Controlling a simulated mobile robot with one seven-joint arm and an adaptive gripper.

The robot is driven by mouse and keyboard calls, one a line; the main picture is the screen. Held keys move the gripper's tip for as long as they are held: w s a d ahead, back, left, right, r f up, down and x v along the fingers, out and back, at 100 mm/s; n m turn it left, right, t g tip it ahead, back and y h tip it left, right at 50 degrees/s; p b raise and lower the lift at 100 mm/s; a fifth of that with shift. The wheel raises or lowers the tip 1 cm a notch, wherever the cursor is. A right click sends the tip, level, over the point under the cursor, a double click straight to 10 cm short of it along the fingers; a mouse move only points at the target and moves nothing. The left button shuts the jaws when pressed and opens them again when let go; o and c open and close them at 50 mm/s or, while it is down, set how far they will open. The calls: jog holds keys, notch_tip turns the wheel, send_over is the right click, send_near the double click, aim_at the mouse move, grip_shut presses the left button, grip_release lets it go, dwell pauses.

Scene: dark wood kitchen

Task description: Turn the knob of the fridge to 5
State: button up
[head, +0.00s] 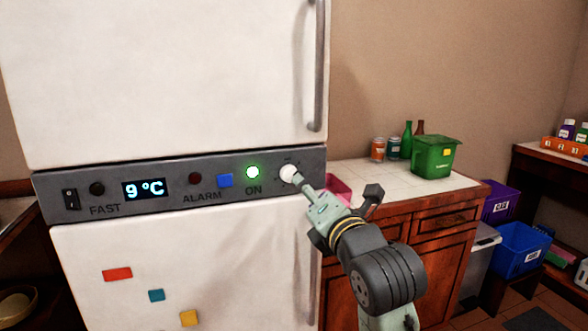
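The white fridge (150,80) has a grey control panel (225,197) across its middle. The pale round knob (287,172) is at the panel's right end, right of the lit green ON light (253,172). The display (145,189) reads 9 °C. My gripper (299,181) reaches up from the lower right, with its tip at the knob and overlapping it in view. Whether the fingers grip the knob or only touch it is not clear. The number marks around the knob are too small or hidden to read.
A vertical handle (319,65) stands above the panel's right end. To the right, a counter (375,172) holds a green bin (436,155), cans and bottles. Purple (501,206) and blue (520,248) bins stand farther right. Coloured magnets dot the lower door.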

aim_at(290, 175)
jog(key=p+x, duration=0.3)
jog(key=x, duration=0.7)
jog(key=shift+f, duration=0.1)
jog(key=shift+c, duration=0.6)
jog(key=c, duration=1)
